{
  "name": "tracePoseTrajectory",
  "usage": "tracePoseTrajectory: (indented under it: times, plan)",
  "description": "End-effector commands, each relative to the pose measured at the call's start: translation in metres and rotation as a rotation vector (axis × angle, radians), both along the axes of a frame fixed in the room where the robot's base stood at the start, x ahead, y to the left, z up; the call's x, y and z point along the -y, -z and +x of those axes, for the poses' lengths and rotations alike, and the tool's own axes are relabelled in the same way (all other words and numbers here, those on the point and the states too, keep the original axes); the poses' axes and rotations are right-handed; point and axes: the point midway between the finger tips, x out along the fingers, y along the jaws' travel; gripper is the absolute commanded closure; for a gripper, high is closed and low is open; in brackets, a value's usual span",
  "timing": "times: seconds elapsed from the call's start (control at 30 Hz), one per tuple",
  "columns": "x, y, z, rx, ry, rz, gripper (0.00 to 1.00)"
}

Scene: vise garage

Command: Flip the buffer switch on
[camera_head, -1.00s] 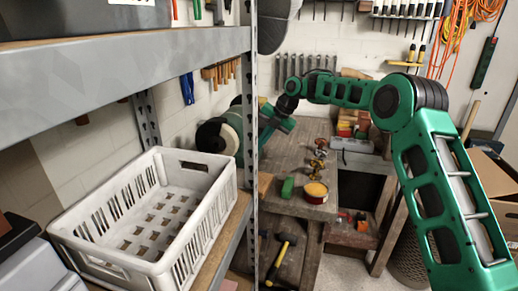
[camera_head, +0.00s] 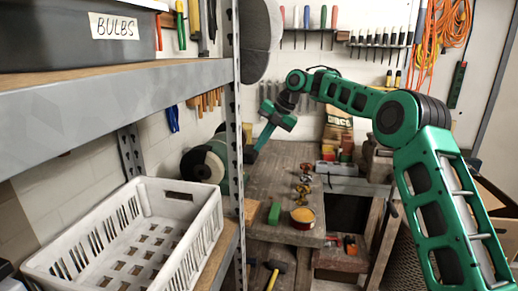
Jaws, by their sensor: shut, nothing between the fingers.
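The buffer (camera_head: 205,162) sits at the left end of the workbench, behind the shelf. Its pale round wheel shows between the shelf boards, and the shelf post hides part of its body. I cannot make out its switch. My green arm reaches across from the right. My gripper (camera_head: 264,138) is shut and empty, pointing down and left just right of the post, near the buffer's right side. I cannot tell whether it touches the buffer.
A grey shelf with an upright post (camera_head: 235,130) stands at left, holding a white crate (camera_head: 130,235) and a bin labelled BULBS (camera_head: 70,35). The workbench (camera_head: 280,180) carries a green block (camera_head: 275,213), a round tin (camera_head: 302,218) and brass-coloured parts.

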Motion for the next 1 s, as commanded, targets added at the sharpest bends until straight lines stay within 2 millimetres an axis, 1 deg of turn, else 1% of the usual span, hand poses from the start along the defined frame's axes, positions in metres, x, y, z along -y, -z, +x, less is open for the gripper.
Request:
tracePoseTrajectory:
  times: [0.17,0.33,0.67,0.77,0.87,1.0]
  plan:
    - [0.0,0.002,-0.001,-0.002,0.0,-0.008,1.0]
    - [0.001,0.009,-0.004,-0.012,0.001,-0.056,1.0]
    - [0.0,0.011,-0.004,-0.013,0.001,-0.057,1.0]
    - [-0.003,0.018,-0.003,-0.014,0.001,-0.057,1.0]
    - [-0.009,0.031,-0.002,-0.015,0.0,-0.058,1.0]
    - [-0.02,0.054,0.0,-0.015,0.0,-0.057,1.0]
